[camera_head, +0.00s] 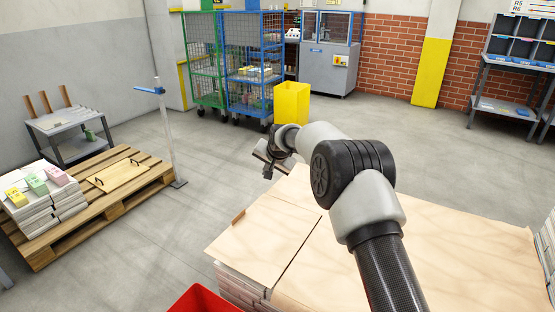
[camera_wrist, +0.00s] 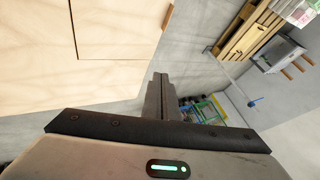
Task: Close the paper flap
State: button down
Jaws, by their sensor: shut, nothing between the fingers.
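A pale panel that looks like the paper flap (camera_head: 265,232) lies on top of a stack of paper at the front. It looks flat, with a dark seam along its right side and a small wooden tab (camera_head: 238,216) at its left edge. The panel also shows at the upper left of the wrist view (camera_wrist: 120,22), with the tab near its right edge. My gripper (camera_head: 267,173) is just beyond the panel's far edge, apart from the tab. In the wrist view its fingers (camera_wrist: 158,82) are together and empty. My arm hides part of the stack's top.
A pallet (camera_head: 120,205) with bundles (camera_head: 45,200) and a handled board (camera_head: 118,177) stands at the left, beside a thin post (camera_head: 166,135). A red bin (camera_head: 203,300) is at the bottom. A yellow bin (camera_head: 291,103) and cage carts (camera_head: 250,65) stand behind. Floor between is clear.

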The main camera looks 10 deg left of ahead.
jog(key=s+d+r+n+h, duration=0.1)
jog(key=s+d+r+h, duration=0.1)
jog(key=s+d+r, duration=2.1)
jog(key=s+d+f+n+h, duration=0.1)
jog(key=s+d, duration=0.4)
jog(key=s, duration=0.8)
jog(key=s+d+f+n+h, duration=0.1)
jog(key=s+d, duration=0.5)
jog(key=s, duration=0.7)
notch_tip(320, 180, up, 18)
jog(key=p, duration=1.9)
jog(key=shift+g, duration=0.4)
